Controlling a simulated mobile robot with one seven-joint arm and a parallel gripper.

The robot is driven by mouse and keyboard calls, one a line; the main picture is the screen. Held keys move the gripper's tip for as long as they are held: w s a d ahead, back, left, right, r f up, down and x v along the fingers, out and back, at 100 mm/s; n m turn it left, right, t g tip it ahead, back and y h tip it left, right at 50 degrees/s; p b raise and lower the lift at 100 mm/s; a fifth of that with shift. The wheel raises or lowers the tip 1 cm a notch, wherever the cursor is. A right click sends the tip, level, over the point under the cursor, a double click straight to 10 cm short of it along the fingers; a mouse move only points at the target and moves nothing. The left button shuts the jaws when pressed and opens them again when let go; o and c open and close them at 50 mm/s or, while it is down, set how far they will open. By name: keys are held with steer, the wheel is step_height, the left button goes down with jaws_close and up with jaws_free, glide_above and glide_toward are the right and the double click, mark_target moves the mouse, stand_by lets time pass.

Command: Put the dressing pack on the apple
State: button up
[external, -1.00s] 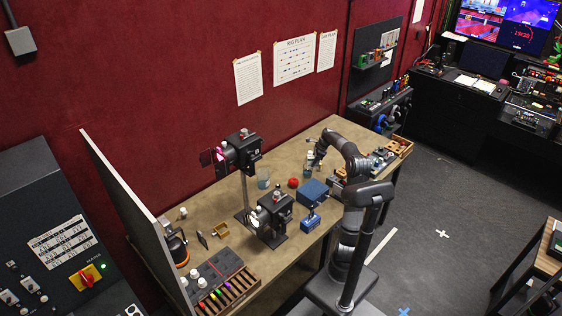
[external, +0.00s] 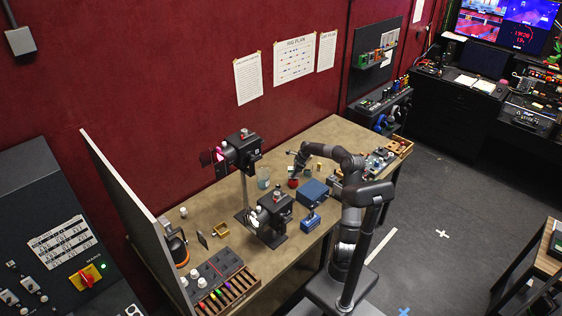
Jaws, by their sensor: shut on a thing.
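The apple (external: 293,183) is a small red round thing on the table, left of the blue box. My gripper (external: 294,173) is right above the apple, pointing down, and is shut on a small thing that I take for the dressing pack. The pack is mostly hidden by the fingers and too small to make out clearly. I cannot tell whether it touches the apple.
A blue box (external: 312,191) stands just right of the apple, and a glass beaker (external: 263,177) stands to its left. A black device on a post (external: 242,154) rises farther left. A smaller blue device (external: 310,220) sits near the front edge.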

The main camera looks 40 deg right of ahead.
steer(key=shift+f, duration=0.85)
steer(key=shift+f, duration=0.1)
steer(key=o, duration=1)
steer(key=shift+c, duration=0.2)
